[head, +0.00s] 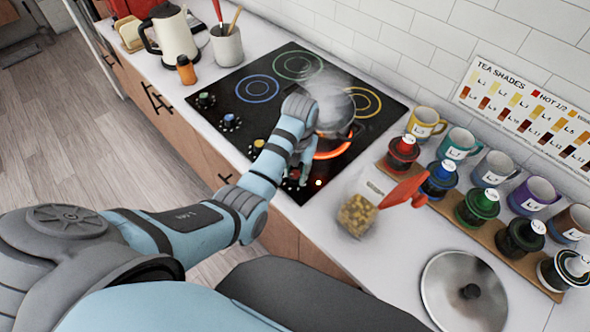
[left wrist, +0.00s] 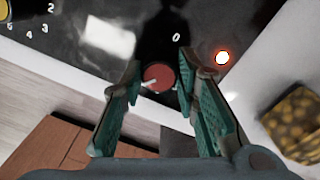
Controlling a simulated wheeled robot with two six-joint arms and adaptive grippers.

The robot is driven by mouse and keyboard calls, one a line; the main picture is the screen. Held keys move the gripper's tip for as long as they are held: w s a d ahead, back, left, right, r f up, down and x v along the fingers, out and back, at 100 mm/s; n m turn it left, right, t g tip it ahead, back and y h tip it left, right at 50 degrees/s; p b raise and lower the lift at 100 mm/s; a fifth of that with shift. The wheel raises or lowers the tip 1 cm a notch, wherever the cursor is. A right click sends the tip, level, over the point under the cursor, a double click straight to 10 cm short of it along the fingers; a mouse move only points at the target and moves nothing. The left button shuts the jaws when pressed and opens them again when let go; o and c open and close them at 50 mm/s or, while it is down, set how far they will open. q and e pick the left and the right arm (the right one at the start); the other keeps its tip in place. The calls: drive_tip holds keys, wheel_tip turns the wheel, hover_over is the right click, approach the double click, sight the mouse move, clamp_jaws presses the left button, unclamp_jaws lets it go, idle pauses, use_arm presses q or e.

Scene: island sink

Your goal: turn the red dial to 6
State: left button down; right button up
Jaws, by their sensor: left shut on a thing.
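The red dial (left wrist: 158,78) is a round red knob with a pale pointer mark, on the black cooktop (head: 245,120). In the left wrist view it sits between the two fingers of my left gripper (left wrist: 162,92), which is shut on it. The pointer mark points to the left in that view. A white 0 (left wrist: 176,37) is printed above the dial; its other numbers are hidden or too small to read. In the head view my left gripper (head: 297,172) is at the cooktop's front corner and largely covers the dial. My right gripper is not in view.
A steaming pot (head: 338,112) stands over a glowing burner (head: 334,150) just beyond my left gripper. A jar (head: 357,215) stands right of it. A red indicator light (left wrist: 222,58) is lit beside the dial. Blue (head: 230,122) and yellow (head: 258,145) dials are to the left.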

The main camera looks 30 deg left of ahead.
use_arm(q)
drive_tip(key=c, duration=1.2)
unclamp_jaws()
drive_tip(key=shift+w+d, duration=0.1)
